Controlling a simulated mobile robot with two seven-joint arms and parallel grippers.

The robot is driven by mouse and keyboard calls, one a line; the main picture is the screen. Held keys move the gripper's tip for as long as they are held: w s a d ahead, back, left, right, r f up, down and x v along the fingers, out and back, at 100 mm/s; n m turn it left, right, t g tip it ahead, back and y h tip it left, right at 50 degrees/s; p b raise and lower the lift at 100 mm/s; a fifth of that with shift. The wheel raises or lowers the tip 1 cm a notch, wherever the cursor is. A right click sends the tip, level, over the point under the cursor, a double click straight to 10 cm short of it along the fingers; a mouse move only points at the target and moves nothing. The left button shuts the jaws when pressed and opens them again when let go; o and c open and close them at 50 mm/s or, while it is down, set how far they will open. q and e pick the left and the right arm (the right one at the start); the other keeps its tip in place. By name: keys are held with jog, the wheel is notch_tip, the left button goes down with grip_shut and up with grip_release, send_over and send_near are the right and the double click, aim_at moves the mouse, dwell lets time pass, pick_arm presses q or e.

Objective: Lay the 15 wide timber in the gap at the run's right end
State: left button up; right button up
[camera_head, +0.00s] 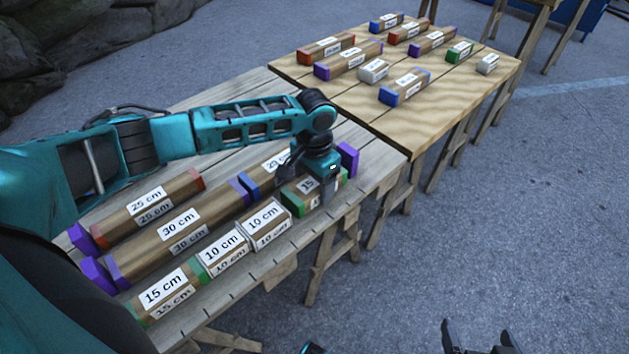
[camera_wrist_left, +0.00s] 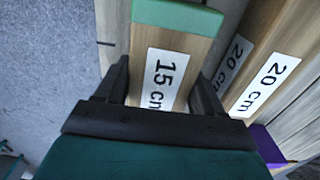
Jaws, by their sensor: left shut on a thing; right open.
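My left gripper (camera_head: 318,178) is shut across the middle of a 15 cm timber (camera_head: 292,203) with green ends. This timber lies in line with the front row, at its right end, beside the nearer 10 cm timber (camera_head: 268,222). I cannot tell whether it rests fully on the table or hangs slightly above it. In the left wrist view the timber (camera_wrist_left: 172,45) sits between the fingers, with its label and one green end showing. My gripper hides part of it in the head view. My right gripper (camera_head: 480,338) is open and empty, off the table at the bottom.
The front row also has a 15 cm timber (camera_head: 165,290) and another 10 cm timber (camera_head: 222,248). Behind lie 30 cm (camera_head: 185,228) and 25 cm (camera_head: 150,203) timbers. A 20 cm timber (camera_wrist_left: 270,75) runs alongside. A purple block (camera_head: 348,158) stands right. A second table (camera_head: 455,100) holds several timbers.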

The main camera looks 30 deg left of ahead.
pick_arm(q)
jog(key=shift+f, duration=0.1)
jog(key=o, duration=1.2)
jog(key=shift+o, duration=0.2)
jog(key=shift+f, duration=0.1)
pick_arm(e)
jog(key=shift+r, duration=0.1)
pick_arm(q)
notch_tip(320, 180, up, 13)
jog(key=p, duration=0.4)
jog(key=s+d+f+t+h+p, duration=0.2)
jog(key=s+d+f+t+p, duration=0.1)
jog(key=d, duration=0.3)
jog(key=s+d+f+t+h+p, duration=0.2)
jog(key=d+f+h, duration=0.15)
jog(key=d, duration=0.35)
jog(key=s+a+r+n+t+y+p, duration=0.1)
jog(key=s+a+t+y+p, duration=0.2)
jog(key=s+a, duration=0.4)
jog(key=s+t+p, duration=0.1)
jog(key=s+t, duration=0.1)
jog(key=s, duration=0.3)
jog(key=shift+r+t, duration=0.25)
jog(key=shift+t, duration=0.15)
pick_arm(e)
jog(key=s+d+r, duration=0.1)
jog(key=d+r, duration=0.2)
jog(key=r, duration=0.6)
jog(key=shift+s+h, duration=0.2)
jog(key=shift+h, duration=0.2)
